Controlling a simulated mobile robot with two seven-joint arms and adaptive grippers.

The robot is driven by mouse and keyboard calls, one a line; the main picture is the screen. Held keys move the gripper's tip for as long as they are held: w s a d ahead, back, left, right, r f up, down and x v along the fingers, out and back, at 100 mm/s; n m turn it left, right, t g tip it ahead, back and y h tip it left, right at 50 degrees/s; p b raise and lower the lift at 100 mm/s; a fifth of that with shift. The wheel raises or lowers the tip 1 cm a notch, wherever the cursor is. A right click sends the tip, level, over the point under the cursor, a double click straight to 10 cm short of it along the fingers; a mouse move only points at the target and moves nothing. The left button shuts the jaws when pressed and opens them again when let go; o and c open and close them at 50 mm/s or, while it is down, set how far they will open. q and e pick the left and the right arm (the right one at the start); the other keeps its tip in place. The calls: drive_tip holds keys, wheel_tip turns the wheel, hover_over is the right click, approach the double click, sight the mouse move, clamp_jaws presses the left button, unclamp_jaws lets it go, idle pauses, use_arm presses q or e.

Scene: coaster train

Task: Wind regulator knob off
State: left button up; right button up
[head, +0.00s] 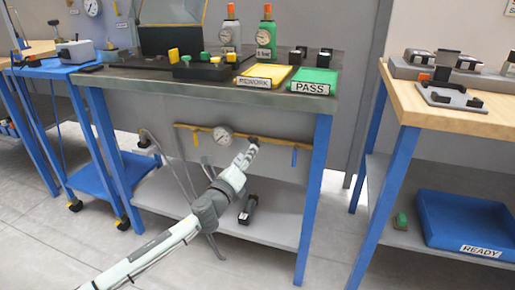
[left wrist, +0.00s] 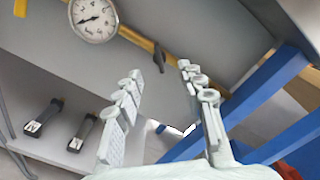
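A yellow pipe (head: 186,126) runs under the front of the middle workbench and carries a round white gauge (head: 222,136). A small dark knob (head: 254,140) is on the pipe to the right of the gauge. In the left wrist view, the gauge (left wrist: 94,18) is at the upper left and the dark knob (left wrist: 159,58) shows upright between and beyond the fingertips. My left gripper (left wrist: 160,72) is open, with a finger on each side of the knob in the picture; I cannot tell whether either touches it. It also shows in the head view (head: 252,149). My right gripper is not in view.
The workbench top (head: 130,84) is above the pipe, and its blue right leg (head: 314,195) stands right of my gripper. A blue handle (head: 294,157) hangs at the pipe's right end. A dark device (head: 248,210) lies on the lower shelf (head: 170,198). Hoses hang left of the gauge.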

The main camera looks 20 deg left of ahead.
sight(255, 142)
use_arm(q)
drive_tip(key=w, duration=0.6)
drive_tip(key=shift+w, duration=0.2)
drive_tip(key=shift+d, duration=0.1)
clamp_jaws()
